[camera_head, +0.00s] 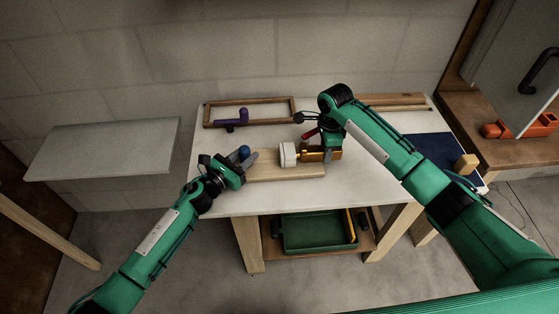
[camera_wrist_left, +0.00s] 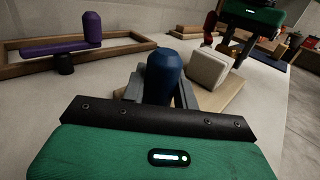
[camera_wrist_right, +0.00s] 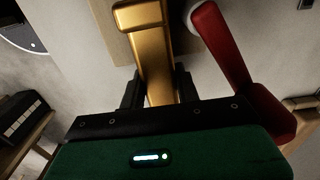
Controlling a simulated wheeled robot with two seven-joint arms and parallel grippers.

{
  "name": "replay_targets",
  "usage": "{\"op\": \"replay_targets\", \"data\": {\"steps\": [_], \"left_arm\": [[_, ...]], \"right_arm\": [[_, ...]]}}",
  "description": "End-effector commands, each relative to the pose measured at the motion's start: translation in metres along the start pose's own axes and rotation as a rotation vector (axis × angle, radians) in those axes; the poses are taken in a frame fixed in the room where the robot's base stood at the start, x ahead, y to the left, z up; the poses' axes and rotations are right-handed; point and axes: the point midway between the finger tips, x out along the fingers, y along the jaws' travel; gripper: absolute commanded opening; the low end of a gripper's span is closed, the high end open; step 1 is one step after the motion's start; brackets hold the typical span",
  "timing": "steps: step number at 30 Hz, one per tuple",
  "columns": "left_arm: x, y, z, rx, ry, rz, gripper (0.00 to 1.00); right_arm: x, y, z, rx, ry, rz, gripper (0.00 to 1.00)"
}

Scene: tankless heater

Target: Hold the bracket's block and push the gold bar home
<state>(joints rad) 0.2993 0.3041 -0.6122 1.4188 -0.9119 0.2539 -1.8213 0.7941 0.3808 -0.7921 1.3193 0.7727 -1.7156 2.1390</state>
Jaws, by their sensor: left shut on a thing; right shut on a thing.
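The bracket shows as a pale wooden board (camera_head: 290,171) on the table with an off-white block (camera_head: 288,154) standing on it. The block also shows in the left wrist view (camera_wrist_left: 208,69). A blue round-topped post (camera_head: 244,151) is at the board's left end. My left gripper (camera_wrist_left: 161,88) is shut on this post, left of and apart from the white block. The gold bar (camera_head: 314,156) lies right of the white block, its left end close to it; I cannot tell how deep it sits. My right gripper (camera_wrist_right: 158,85) is shut on the gold bar (camera_wrist_right: 153,50) from above.
A red-handled thing (camera_wrist_right: 222,50) lies close beside my right gripper. A wooden frame (camera_head: 209,113) with a purple piece (camera_head: 232,119) is at the back left. A dark blue mat (camera_head: 428,152) and a small wooden block (camera_head: 466,164) are at the right. The table's front left is bare.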

Motion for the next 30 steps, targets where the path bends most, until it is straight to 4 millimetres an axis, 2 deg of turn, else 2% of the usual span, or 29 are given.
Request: {"op": "replay_targets", "data": {"steps": [30], "left_arm": [[0.0, -0.001, -0.001, -0.001, 0.002, -0.001, 0.0]], "right_arm": [[0.0, 0.0, 0.016, -0.001, -0.001, 0.0, 0.01]]}}
